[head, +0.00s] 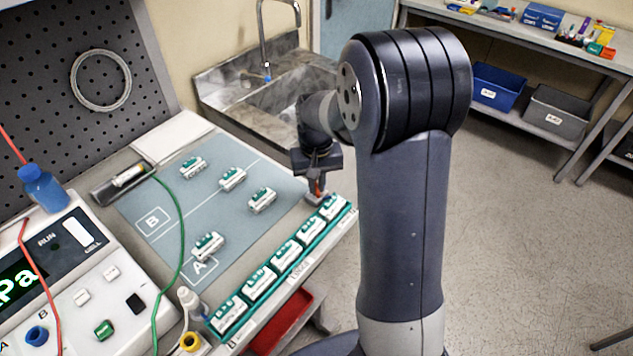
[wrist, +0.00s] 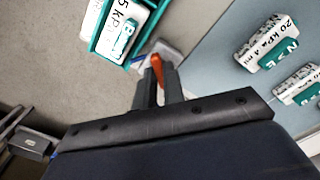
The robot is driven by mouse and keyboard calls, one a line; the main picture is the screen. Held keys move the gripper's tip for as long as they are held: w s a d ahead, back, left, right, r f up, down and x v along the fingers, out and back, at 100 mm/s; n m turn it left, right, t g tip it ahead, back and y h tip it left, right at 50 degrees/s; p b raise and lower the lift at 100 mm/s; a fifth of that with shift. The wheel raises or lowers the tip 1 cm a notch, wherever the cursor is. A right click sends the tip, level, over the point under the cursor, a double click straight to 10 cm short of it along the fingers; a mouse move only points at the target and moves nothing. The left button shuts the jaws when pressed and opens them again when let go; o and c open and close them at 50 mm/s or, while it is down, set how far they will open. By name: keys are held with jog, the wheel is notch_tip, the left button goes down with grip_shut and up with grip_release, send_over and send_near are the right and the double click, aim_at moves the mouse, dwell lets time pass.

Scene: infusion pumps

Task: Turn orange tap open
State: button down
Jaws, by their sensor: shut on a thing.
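The orange tap (head: 318,188) stands at the right end of the bench, beside the blue-grey mat and the far end of the rack. In the wrist view the orange tap (wrist: 157,64) is a small handle between my fingertips, over a pale grey base (wrist: 166,49). My gripper (head: 317,180) points down over it and is shut on its handle. My gripper (wrist: 160,78) hides the lower part of the handle in the wrist view. I cannot tell the angle of the handle against its base.
A green rack (head: 254,312) of several white-green modules runs along the bench's front edge, close to my gripper. Several more modules lie on the mat (head: 165,205). A pump panel (head: 70,285) with red and green tubes stands at left. A sink (head: 265,85) is behind.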

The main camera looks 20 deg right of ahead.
dwell(0.3)
jog(key=c, duration=1.5)
grip_release()
jog(key=shift+r, duration=0.15)
notch_tip(320, 180, up, 11)
jog(key=shift+f, duration=0.2)
notch_tip(320, 180, down, 11)
jog(key=shift+r, duration=0.1)
